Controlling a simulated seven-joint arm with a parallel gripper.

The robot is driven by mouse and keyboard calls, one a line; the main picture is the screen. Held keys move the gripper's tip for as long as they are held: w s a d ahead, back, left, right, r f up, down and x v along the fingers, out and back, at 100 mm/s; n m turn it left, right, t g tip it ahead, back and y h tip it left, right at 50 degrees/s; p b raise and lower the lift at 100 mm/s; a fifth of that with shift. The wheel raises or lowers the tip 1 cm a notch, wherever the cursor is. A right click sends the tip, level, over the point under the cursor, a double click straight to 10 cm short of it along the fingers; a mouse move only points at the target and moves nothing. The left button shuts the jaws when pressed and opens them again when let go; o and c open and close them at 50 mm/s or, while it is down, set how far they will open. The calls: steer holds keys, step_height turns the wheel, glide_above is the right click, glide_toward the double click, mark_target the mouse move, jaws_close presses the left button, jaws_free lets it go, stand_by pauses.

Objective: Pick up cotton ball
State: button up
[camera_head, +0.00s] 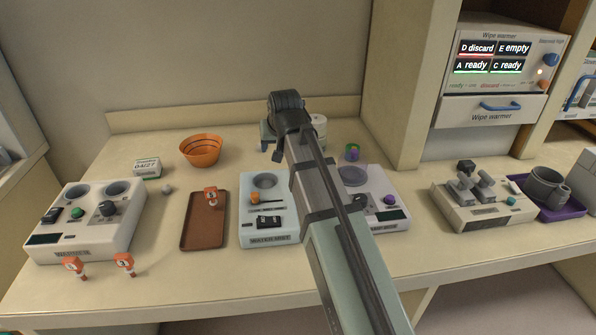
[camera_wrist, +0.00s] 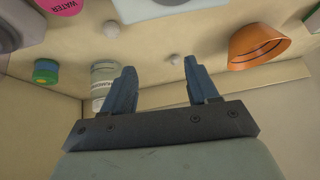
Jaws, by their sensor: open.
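In the head view my gripper (camera_head: 272,148) is over the rear of the counter, right of the bowl; my arm hides part of the counter there.
An orange bowl (camera_head: 201,151) stands at the back left. The warmer unit (camera_head: 90,215), brown tray (camera_head: 203,225) and water unit (camera_head: 268,225) occupy the front.

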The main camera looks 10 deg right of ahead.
steer(key=s+d+h, duration=0.1)
steer(key=d, duration=0.5)
steer(key=shift+g, duration=0.4)
steer(key=x, duration=0.8)
steer(key=shift+d+f, duration=0.2)
steer(key=shift+s+d+x, duration=0.1)
steer(key=shift+d+x, duration=0.1)
steer(key=shift+x, duration=1.15)
steer(key=shift+s+d+x, duration=0.15)
steer(key=shift+x, duration=1.15)
steer(key=shift+f, duration=0.1)
jaws_close()
